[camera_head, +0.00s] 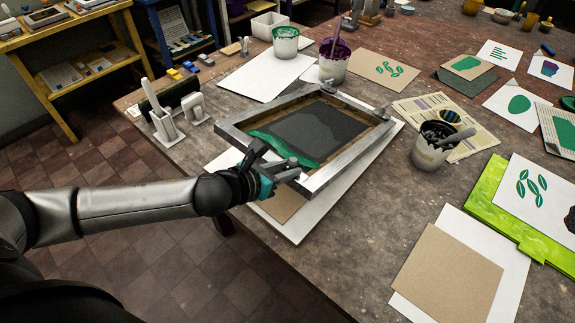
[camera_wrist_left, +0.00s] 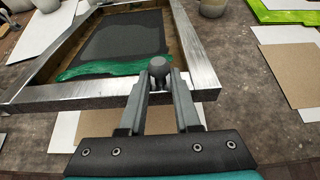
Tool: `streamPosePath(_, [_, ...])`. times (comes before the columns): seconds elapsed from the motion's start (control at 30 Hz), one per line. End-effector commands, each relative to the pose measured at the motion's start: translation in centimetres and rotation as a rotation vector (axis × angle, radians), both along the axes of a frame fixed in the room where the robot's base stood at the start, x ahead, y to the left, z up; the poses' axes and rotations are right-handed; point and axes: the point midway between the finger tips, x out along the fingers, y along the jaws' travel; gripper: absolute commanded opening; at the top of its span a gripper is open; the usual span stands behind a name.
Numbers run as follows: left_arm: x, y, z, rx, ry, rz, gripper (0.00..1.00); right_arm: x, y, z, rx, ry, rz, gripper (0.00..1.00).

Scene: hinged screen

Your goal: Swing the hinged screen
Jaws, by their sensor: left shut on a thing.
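The hinged screen (camera_head: 348,161) is a silvery metal frame around dark mesh, with green ink along its near side. It lies over a white board on the table, with hinge fittings (camera_head: 381,113) at its far edge. In the left wrist view the screen's near bar (camera_wrist_left: 90,98) crosses the middle. A round grey knob (camera_wrist_left: 159,67) stands at that bar between the fingertips of my left gripper (camera_wrist_left: 160,90). My left gripper (camera_head: 281,171) is shut on this knob at the screen's near edge. The fingers partly hide the knob. My right gripper is not in view.
Ink buckets (camera_head: 285,44) stand behind the screen, and a grey tub of tools (camera_head: 433,146) stands to its right. Brown card (camera_head: 447,274) and a green frame (camera_head: 490,215) lie at the right. Small white holders (camera_head: 166,126) stand left of the screen. Bare tabletop shows in front.

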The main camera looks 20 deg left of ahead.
Motion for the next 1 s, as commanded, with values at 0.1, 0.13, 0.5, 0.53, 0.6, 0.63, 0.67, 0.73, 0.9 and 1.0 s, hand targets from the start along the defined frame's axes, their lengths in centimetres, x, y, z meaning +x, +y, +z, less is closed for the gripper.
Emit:
streamPosePath(0.1, [-0.5,0.1,-1.8,0.003,0.011,0.002,0.00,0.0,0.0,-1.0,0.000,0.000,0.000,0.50])
streamPosePath(0.13, [-0.5,0.2,-2.1,0.002,0.010,0.002,0.00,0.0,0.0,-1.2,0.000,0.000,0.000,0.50])
streamPosePath(0.5, [-1.1,0.4,-5.2,0.002,0.007,0.000,0.00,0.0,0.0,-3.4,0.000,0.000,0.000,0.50])
streamPosePath(0.53, [-1.2,0.4,-5.5,0.002,0.007,0.001,0.00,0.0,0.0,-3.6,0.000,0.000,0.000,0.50])
streamPosePath(0.6, [-1.3,0.4,-6.1,0.001,0.007,0.002,0.00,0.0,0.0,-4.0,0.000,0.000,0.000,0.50])
streamPosePath(0.63, [-1.3,0.5,-6.4,0.001,0.007,0.002,0.00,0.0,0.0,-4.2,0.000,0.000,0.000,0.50])
streamPosePath(0.67, [-1.4,0.5,-6.6,0.001,0.007,0.002,0.00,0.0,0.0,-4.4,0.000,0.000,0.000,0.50])
streamPosePath(0.73, [-1.5,0.5,-7.3,0.002,0.007,0.003,0.00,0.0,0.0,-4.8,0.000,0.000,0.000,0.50])
streamPosePath(0.9, [-1.8,0.6,-8.7,0.001,0.006,0.002,0.00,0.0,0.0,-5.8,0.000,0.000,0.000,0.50])
streamPosePath(1.0, [-2.0,0.7,-9.6,0.000,0.006,0.001,0.00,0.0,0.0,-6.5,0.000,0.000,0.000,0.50])
